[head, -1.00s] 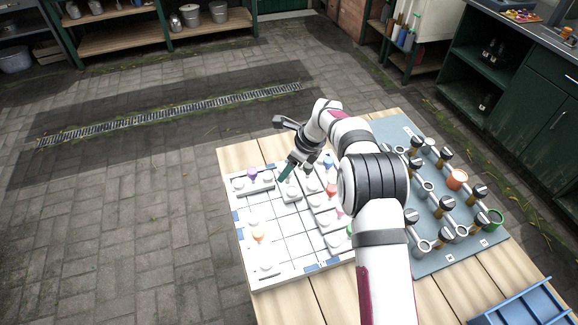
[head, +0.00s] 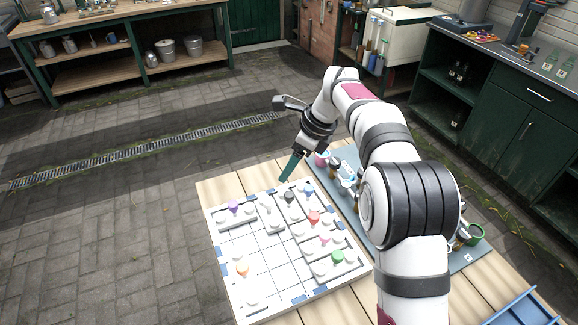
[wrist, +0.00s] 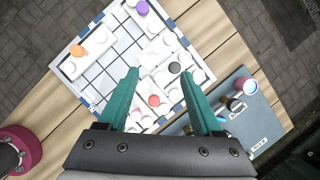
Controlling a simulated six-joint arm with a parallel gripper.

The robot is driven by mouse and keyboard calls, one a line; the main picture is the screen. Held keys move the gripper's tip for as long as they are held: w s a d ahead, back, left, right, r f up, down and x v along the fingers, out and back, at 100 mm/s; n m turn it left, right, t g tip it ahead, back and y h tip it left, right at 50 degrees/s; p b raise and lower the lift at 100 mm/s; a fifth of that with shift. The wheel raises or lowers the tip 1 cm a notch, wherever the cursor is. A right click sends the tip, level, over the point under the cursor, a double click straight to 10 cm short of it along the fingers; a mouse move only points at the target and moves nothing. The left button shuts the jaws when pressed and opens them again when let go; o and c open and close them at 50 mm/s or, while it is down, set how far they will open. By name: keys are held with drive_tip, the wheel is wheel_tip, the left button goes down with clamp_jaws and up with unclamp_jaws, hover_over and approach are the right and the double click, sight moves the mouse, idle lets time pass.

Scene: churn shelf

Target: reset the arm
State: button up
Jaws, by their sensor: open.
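My gripper (head: 290,168) is raised above the far edge of a white gridded board (head: 262,262) on the wooden table. In the wrist view its two teal fingers (wrist: 160,75) are spread apart with nothing between them. The white board (wrist: 95,75) lies below them. White blocks with coloured knobs sit on the board, among them a purple knob (head: 233,207), an orange knob (head: 242,268), a red knob (head: 314,217) and a green knob (head: 337,256). A black knob (wrist: 174,67) shows near the right finger.
A blue-grey panel (head: 470,257) with rings and dark-capped posts lies to the right, partly hidden by my arm. A blue tray (head: 525,308) stands at the front right. Cabinets (head: 500,110) and a shelf bench (head: 130,50) stand well beyond the table.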

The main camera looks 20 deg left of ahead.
drive_tip(key=s+d+r+n+h, duration=0.1)
drive_tip(key=s+d+r+n, duration=0.2)
drive_tip(key=s+d, duration=0.4)
drive_tip(key=s+d+r+n, duration=0.35)
drive_tip(key=s+d, duration=0.25)
drive_tip(key=d, duration=0.3)
drive_tip(key=s+d+f+n, duration=0.1)
drive_tip(key=s+d+n, duration=0.1)
drive_tip(key=s, duration=0.4)
drive_tip(key=s+d+f+n+h, duration=0.1)
drive_tip(key=s+d+f+n, duration=0.1)
drive_tip(key=s+d, duration=0.2)
drive_tip(key=s+d+f+n, duration=0.2)
drive_tip(key=s+d, duration=0.1)
drive_tip(key=s, duration=0.7)
drive_tip(key=shift+s+d+f+h, duration=0.25)
drive_tip(key=shift+d+h, duration=0.05)
drive_tip(key=shift+h, duration=0.1)
